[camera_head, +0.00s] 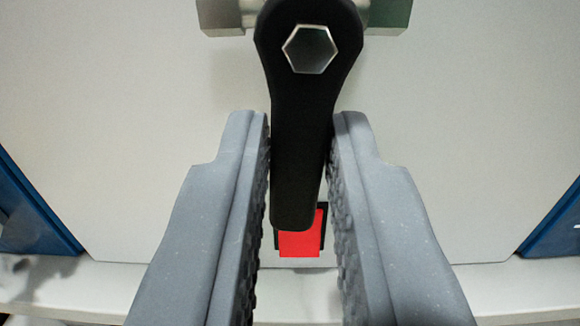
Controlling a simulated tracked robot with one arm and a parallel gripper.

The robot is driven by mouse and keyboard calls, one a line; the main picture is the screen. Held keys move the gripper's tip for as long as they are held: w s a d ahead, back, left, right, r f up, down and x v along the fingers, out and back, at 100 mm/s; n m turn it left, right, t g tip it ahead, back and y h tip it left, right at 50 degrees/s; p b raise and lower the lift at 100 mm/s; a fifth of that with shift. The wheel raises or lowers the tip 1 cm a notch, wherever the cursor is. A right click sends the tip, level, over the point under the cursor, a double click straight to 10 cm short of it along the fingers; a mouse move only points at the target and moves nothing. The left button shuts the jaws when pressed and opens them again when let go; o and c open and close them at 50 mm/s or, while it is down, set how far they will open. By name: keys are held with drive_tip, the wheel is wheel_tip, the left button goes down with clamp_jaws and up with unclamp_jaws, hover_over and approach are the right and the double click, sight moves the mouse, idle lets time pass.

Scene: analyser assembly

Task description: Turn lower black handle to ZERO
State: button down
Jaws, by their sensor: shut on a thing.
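The black handle (300,150) hangs down from a silver hex bolt (309,49) at the top middle of the head camera view. It points almost straight down, with its lower end leaning slightly to the left. My gripper (302,135) has one grey ridged finger on each side of the handle's lower arm and is shut on it. The handle's end partly covers a red label (300,244) with a dark frame on the panel. No ZERO lettering is readable.
A pale flat panel (130,120) lies behind the handle. A metal fitting (220,14) sticks out on both sides behind the bolt. Blue edges (30,215) stand at the lower left and right. A pale ledge (90,288) runs along the bottom.

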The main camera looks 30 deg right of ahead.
drive_tip(key=r+m+b, duration=0.1)
drive_tip(key=m+b, duration=0.3)
drive_tip(key=m, duration=0.2)
drive_tip(key=w+a+r+m+b, duration=0.1)
drive_tip(key=m+b, duration=0.3)
drive_tip(key=m, duration=0.1)
drive_tip(key=a+m+b, duration=0.1)
drive_tip(key=m+b, duration=0.3)
drive_tip(key=m, duration=0.2)
drive_tip(key=shift+w+r+m, duration=0.3)
drive_tip(key=shift+w+r, duration=0.1)
drive_tip(key=shift+r+b, duration=0.1)
drive_tip(key=shift+b, duration=0.25)
drive_tip(key=c, duration=1.4)
unclamp_jaws()
drive_tip(key=shift+s+a, duration=0.1)
drive_tip(key=shift+a, duration=0.05)
